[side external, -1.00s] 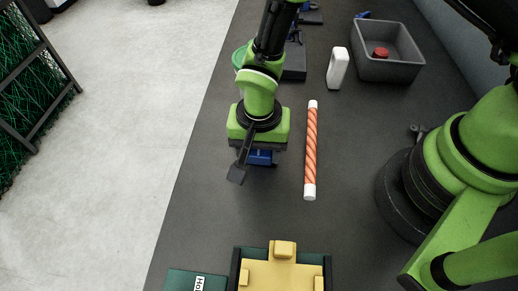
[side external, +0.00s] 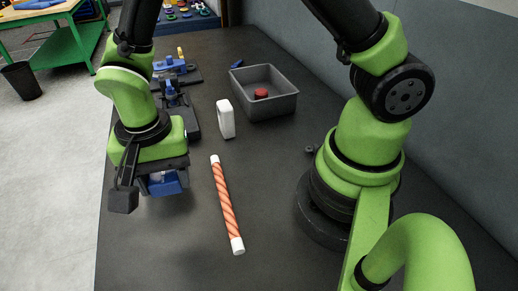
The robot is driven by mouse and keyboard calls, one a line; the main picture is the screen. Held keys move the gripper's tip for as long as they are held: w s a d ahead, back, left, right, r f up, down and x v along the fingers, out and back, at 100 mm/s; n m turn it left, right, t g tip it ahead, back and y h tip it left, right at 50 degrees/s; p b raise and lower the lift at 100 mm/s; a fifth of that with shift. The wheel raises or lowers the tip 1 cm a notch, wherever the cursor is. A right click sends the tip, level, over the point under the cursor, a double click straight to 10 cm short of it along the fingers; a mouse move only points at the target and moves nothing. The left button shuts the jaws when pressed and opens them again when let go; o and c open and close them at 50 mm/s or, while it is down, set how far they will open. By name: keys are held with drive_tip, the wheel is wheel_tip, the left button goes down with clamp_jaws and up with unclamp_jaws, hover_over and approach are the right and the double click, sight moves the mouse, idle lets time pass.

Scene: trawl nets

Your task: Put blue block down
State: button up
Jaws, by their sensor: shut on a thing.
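The blue block (side external: 168,183) is under my gripper (side external: 160,188) at the left of the side view, over the dark bench top (side external: 190,250). My gripper is shut on the block. The gripper body hides the block's upper part. A gap between the block and the bench cannot be made out for certain. The orange-and-white striped rod (side external: 226,200) lies just to the right of the gripper, apart from it.
A grey bin (side external: 280,104) holding a red round piece (side external: 261,94) stands further back. Blue and dark fixtures (side external: 172,92) stand behind my gripper. The near bench is clear.

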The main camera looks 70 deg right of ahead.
drive_tip(key=d+m, duration=0.7)
drive_tip(key=d, duration=0.7)
drive_tip(key=m, duration=1)
hover_over(276, 144)
wheel_tip(276, 144, down, 6)
drive_tip(key=shift+r, duration=0.25)
drive_tip(key=shift+f, duration=2.15)
drive_tip(key=shift+f, duration=0.1)
drive_tip(key=o, duration=0.9)
